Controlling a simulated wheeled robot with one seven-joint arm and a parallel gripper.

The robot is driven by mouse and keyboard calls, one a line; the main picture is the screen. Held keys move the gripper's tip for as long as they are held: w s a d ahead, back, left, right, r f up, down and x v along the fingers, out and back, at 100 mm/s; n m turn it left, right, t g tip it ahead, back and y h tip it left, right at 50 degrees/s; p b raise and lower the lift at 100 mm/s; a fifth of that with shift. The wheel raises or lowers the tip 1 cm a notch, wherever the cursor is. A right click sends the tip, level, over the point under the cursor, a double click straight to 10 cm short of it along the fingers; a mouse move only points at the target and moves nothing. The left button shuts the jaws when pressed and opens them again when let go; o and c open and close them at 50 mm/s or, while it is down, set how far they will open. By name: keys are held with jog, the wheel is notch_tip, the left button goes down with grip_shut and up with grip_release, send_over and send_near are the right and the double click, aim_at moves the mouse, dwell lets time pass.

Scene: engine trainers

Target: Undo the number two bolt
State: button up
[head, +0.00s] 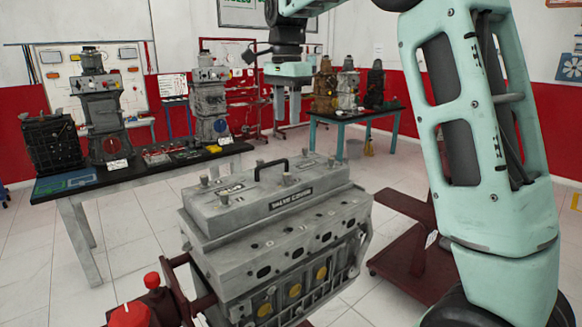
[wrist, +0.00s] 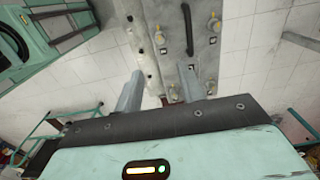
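The grey engine (head: 275,235) stands in the middle of the head view, with a pale valve cover (head: 270,205) on top. Several knob-like bolts stand up from the cover, among them a front-left one (head: 223,198), a middle one (head: 287,178) and a right one (head: 331,161). I cannot read which is number two. My gripper (head: 287,122) hangs above and behind the cover, fingers down, open and empty. In the wrist view the gripper (wrist: 162,74) shows parted fingers, with cover bolts (wrist: 160,38) (wrist: 214,27) beyond them, clear of contact.
A black handle (head: 270,168) arches over the cover. A dark-topped table (head: 140,167) with engine parts stands at the left, and another table (head: 365,114) with engines stands behind. A dark red stand (head: 410,240) is at the right. The air above the cover is free.

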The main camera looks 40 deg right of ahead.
aim_at(286, 174)
notch_tip(286, 174, down, 14)
jog(key=shift+a+f+p, duration=0.1)
jog(key=shift+p, duration=0.8)
grip_shut()
